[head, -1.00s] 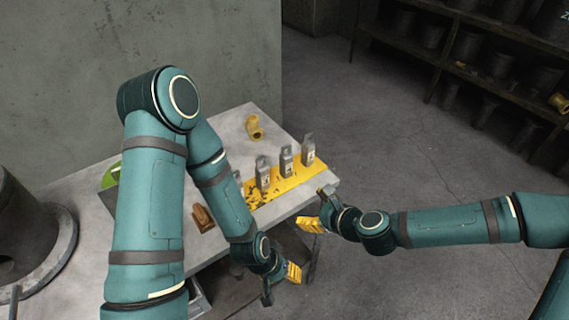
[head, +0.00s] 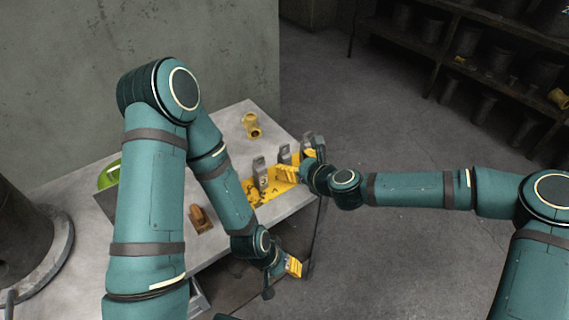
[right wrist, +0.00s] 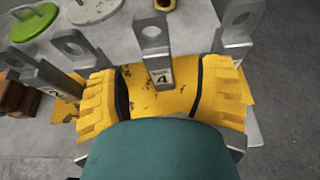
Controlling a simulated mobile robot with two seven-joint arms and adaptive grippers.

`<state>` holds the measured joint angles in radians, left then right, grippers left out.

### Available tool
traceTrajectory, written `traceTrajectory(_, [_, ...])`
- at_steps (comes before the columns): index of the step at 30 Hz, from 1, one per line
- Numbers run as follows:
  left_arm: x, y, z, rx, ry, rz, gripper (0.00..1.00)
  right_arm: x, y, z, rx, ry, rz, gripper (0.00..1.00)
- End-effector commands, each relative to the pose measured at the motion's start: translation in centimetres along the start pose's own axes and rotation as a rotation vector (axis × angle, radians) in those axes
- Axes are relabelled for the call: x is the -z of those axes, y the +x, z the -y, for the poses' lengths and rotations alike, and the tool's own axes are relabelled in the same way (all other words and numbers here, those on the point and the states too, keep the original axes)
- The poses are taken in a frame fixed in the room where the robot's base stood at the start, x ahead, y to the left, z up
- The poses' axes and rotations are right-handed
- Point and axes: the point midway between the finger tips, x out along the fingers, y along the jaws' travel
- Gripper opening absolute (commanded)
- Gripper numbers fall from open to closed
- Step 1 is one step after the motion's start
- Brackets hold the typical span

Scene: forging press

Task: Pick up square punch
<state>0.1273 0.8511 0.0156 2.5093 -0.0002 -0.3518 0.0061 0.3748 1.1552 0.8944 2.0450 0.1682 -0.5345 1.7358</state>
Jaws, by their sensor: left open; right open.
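Several grey steel punches with ringed tops stand upright along a yellow mat (head: 262,196) on the table. One punch (head: 260,172) is left of my right gripper (head: 296,168) in the head view; another punch (head: 285,154) is just behind it. In the right wrist view, a labelled punch (right wrist: 155,50) stands in front of the gap between the open yellow fingers of my right gripper (right wrist: 161,92). The labels are too small to tell which punch is square. My left gripper (head: 290,267) is open and empty, low beyond the table's front edge.
A brass fitting (head: 251,125) lies at the back of the table and a brown block (head: 201,218) near the front. A green round piece (head: 108,175) is at the left, partly hidden by my left arm. A shelf (head: 480,70) stands far right across open floor.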

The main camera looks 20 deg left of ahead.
Motion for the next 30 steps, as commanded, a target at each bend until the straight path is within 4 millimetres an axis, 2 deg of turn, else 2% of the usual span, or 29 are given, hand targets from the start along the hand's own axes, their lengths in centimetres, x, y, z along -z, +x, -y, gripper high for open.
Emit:
traceTrajectory(9, [-0.2, 0.5, 0.2, 0.000, 0.001, 0.005, 0.47, 0.2, 4.2, -0.2, -0.001, -0.001, 0.001, 0.67])
traceTrajectory(19, [-0.2, 0.5, 0.2, -0.001, 0.002, 0.005, 0.47, 0.2, 4.8, -0.2, -0.002, -0.001, 0.000, 0.68])
traceTrajectory(23, [-0.2, 0.5, 0.2, -0.001, 0.002, 0.005, 0.47, 0.2, 4.7, -0.2, -0.002, -0.001, 0.000, 0.23])
traceTrajectory(24, [-0.2, 0.5, 0.2, -0.001, 0.002, 0.005, 0.47, 0.2, 4.7, -0.2, -0.002, -0.001, 0.000, 0.09])
traceTrajectory(25, [-0.2, 0.5, 0.2, -0.001, 0.002, 0.005, 0.47, 0.2, 4.7, -0.2, -0.002, -0.001, 0.000, 0.00])
traceTrajectory(30, [-0.2, 0.5, 0.2, -0.001, 0.002, 0.005, 0.47, 0.2, 4.7, -0.2, -0.002, -0.001, 0.000, 0.00])
